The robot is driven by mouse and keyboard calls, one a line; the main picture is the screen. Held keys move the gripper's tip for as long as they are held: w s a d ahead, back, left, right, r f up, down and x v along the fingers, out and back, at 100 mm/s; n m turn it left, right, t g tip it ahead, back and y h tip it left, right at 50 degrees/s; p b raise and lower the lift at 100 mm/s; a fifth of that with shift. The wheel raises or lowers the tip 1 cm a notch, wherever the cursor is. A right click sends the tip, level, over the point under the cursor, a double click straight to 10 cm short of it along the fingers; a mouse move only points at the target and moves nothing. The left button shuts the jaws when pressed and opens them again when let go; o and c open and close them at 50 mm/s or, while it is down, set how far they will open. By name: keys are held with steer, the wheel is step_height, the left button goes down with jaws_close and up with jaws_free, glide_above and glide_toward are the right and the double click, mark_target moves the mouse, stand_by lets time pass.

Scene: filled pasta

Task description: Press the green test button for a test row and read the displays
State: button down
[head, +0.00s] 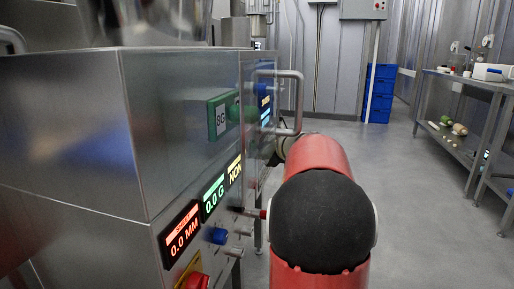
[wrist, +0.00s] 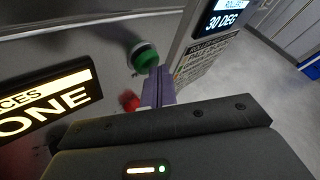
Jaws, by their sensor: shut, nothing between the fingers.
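In the wrist view, a round green button (wrist: 146,57) stands out from the steel panel. My gripper (wrist: 157,74) is shut and empty; its fingertips are at the button's lower right edge, and I cannot tell whether they touch it. The head view does not show my fingers, which are hidden behind my arm. A red display (head: 181,235) reads 0.0 MM and a green display (head: 213,198) reads 0.0 G. An amber display (head: 235,170) is partly cut off; in the wrist view it (wrist: 45,98) shows "CES" and "ONE". A blue-lit display (wrist: 224,14) reads 30 DEG.
A red button (wrist: 130,102) sits below the green one. A side table (head: 468,84) and blue crates (head: 379,93) stand farther off; floor between is clear.

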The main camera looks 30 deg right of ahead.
steer(key=shift+s+d, duration=0.5)
steer(key=shift+s, duration=0.1)
steer(key=s+d, duration=0.3)
steer(key=s, duration=0.1)
steer(key=shift+d, duration=0.15)
stand_by(0.4)
stand_by(0.6)
